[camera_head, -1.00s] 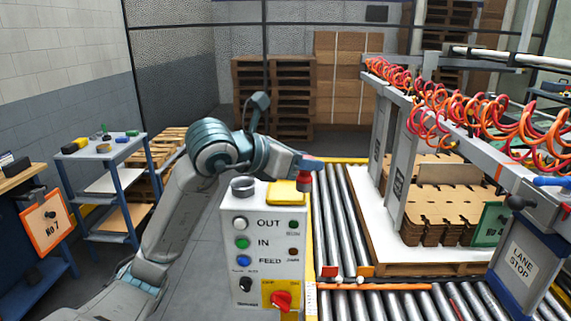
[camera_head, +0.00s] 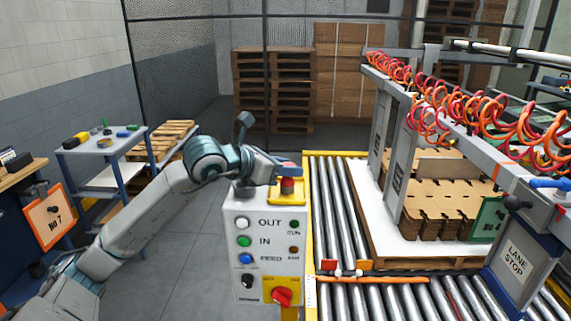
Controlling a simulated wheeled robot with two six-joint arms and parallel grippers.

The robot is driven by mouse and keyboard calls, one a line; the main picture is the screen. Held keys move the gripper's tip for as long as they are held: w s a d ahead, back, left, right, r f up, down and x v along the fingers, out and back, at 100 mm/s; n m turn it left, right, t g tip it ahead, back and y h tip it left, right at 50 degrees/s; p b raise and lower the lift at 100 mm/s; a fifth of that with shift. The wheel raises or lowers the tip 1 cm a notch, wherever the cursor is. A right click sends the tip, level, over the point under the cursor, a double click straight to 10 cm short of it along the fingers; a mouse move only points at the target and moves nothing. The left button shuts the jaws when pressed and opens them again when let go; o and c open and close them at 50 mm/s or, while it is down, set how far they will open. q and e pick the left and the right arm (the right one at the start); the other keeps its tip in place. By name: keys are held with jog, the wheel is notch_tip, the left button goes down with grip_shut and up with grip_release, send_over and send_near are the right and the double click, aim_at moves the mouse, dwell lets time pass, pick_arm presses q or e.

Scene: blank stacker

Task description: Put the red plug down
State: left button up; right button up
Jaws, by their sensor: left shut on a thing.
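My left gripper (camera_head: 287,172) is shut on the red plug (camera_head: 288,186), which hangs upright below the jaws. The plug is in front of the yellow tray (camera_head: 274,199) on top of the grey control box (camera_head: 266,262). In the picture it overlaps the tray; I cannot tell whether it touches it. The upper part of the plug is hidden by the jaws. My right gripper is not in view.
A grey round cup (camera_head: 243,192) stands at the left of the box top, partly under my left arm. The box front has several buttons and a red knob (camera_head: 281,297). A roller conveyor (camera_head: 335,215) runs right of the box.

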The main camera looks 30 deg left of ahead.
pick_arm(q)
jog(key=shift+w+d+f, duration=0.1)
jog(key=shift+f, duration=0.05)
jog(key=o, duration=1)
